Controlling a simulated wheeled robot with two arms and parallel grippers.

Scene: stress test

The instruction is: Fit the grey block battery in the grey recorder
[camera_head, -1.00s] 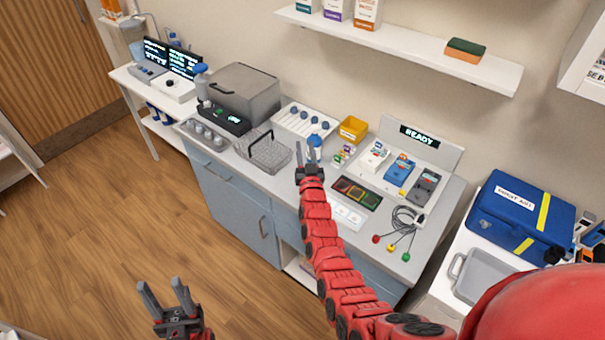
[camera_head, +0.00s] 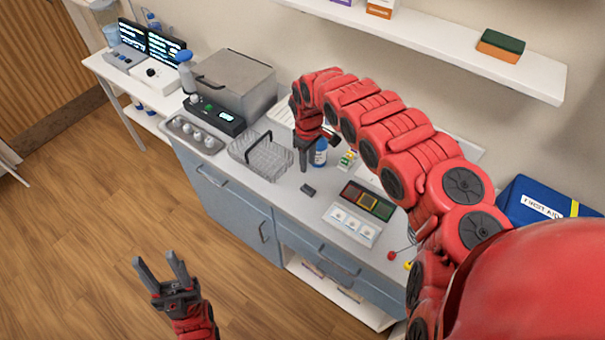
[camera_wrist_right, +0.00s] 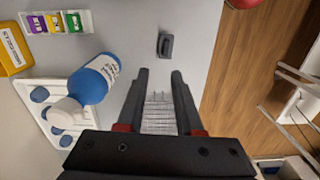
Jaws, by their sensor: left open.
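A small dark grey block, which looks like the grey block battery (camera_head: 308,189), lies on the counter in front of the blue bottle. It also shows in the right wrist view (camera_wrist_right: 165,45), beyond the fingertips. My right gripper (camera_head: 306,168) points down over the counter just behind the block. In the right wrist view its fingers (camera_wrist_right: 160,74) are apart with nothing between them. My left gripper (camera_head: 156,262) is open and empty over the floor, left of the counter. The grey recorder cannot be seen; my right arm covers that part of the counter.
A panel with coloured squares (camera_head: 367,200) and a white tray (camera_head: 350,225) lie to the right. A shelf (camera_head: 450,50) overhangs the back.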

